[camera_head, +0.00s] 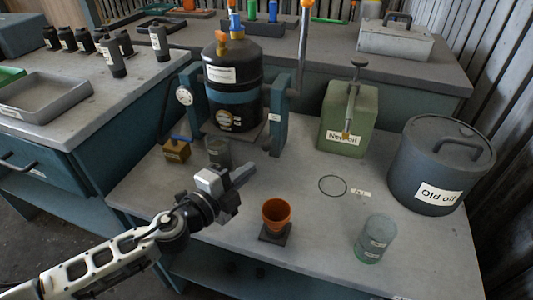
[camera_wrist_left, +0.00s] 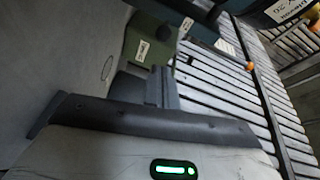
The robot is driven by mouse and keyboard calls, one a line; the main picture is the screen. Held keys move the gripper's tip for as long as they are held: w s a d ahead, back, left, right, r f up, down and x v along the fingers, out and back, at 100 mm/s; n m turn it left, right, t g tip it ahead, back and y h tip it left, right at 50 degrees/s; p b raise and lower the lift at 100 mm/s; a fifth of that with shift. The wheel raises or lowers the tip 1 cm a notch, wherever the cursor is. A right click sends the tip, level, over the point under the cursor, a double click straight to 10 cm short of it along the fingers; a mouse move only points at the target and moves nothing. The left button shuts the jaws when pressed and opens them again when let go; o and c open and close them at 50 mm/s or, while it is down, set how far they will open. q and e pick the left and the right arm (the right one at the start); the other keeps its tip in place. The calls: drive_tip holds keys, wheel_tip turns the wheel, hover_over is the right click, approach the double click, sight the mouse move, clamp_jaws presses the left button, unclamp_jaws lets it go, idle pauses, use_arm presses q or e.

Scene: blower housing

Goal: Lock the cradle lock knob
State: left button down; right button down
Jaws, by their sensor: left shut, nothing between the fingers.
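The black blower housing (camera_head: 232,85) stands upright in a blue cradle (camera_head: 279,118) at the back of the bench. A rod with an orange knob (camera_head: 307,3) rises at the cradle's right side; an orange tip (camera_wrist_left: 250,66) also shows in the left wrist view. I cannot tell for sure which part is the lock knob. My left gripper (camera_head: 243,174) is shut and empty, in front of and below the cradle, apart from it. Its fingers (camera_wrist_left: 162,85) show close together in the left wrist view. My right gripper is out of view.
A green new-oil can (camera_head: 348,120) and a grey old-oil drum (camera_head: 437,170) stand to the right. An orange cup (camera_head: 276,214), a clear jar (camera_head: 375,240), a grey cup (camera_head: 218,151) and a brass block (camera_head: 176,151) stand on the bench. The bench middle around the drawn ring is clear.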

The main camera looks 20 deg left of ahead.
sight(268, 142)
use_arm(q)
drive_tip(key=x, duration=0.7)
drive_tip(key=shift+w+p, duration=0.15)
drive_tip(key=shift+p, duration=0.2)
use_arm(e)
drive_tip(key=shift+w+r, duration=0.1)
use_arm(q)
drive_tip(key=shift+w, duration=0.1)
